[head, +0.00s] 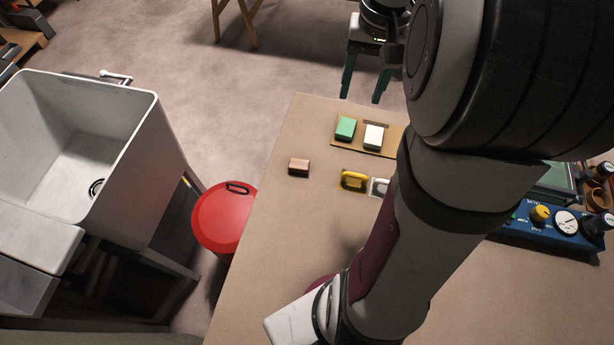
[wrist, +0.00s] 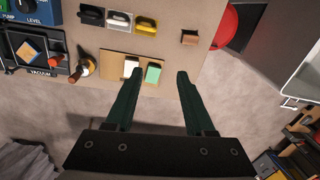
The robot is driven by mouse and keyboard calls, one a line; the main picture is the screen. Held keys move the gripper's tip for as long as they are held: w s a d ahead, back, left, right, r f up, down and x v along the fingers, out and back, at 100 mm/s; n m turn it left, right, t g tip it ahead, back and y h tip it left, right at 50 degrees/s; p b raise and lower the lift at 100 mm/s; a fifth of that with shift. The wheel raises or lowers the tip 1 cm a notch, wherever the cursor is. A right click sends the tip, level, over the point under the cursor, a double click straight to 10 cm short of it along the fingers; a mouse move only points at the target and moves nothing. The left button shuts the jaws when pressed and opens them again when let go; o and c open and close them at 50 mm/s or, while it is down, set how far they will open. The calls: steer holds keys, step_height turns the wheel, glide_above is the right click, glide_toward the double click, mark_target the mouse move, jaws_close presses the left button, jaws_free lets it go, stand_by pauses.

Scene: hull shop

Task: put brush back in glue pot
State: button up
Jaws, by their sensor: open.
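My gripper (head: 361,98) is open and empty, its green fingers over the far edge of the table. In the wrist view, my gripper (wrist: 160,74) has its two fingers well apart, with a board and floor beyond them. I cannot make out the brush or the glue pot for certain. A small dark and orange-brown item with a pale part (wrist: 84,66) stands beside the board in the wrist view and may be one of them. Brown cup-like shapes (head: 598,198) show at the right edge of the head view, partly cut off.
The board (head: 346,145) carries a green block (head: 345,128) and a white block (head: 373,137). A blue gauge panel (head: 520,232) is at right.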

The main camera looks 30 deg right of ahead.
steer(key=s+a+f+n, duration=0.1)
steer(key=s+a+f, duration=0.1)
steer(key=s+a, duration=0.5)
steer(key=s+a+f+y, duration=0.1)
steer(key=s+a+f, duration=0.1)
steer(key=s+a, duration=0.6)
steer(key=a, duration=0.7)
steer(key=shift+a+n+g, duration=0.25)
steer(key=shift+n+g, duration=0.05)
steer(key=shift+n, duration=0.1)
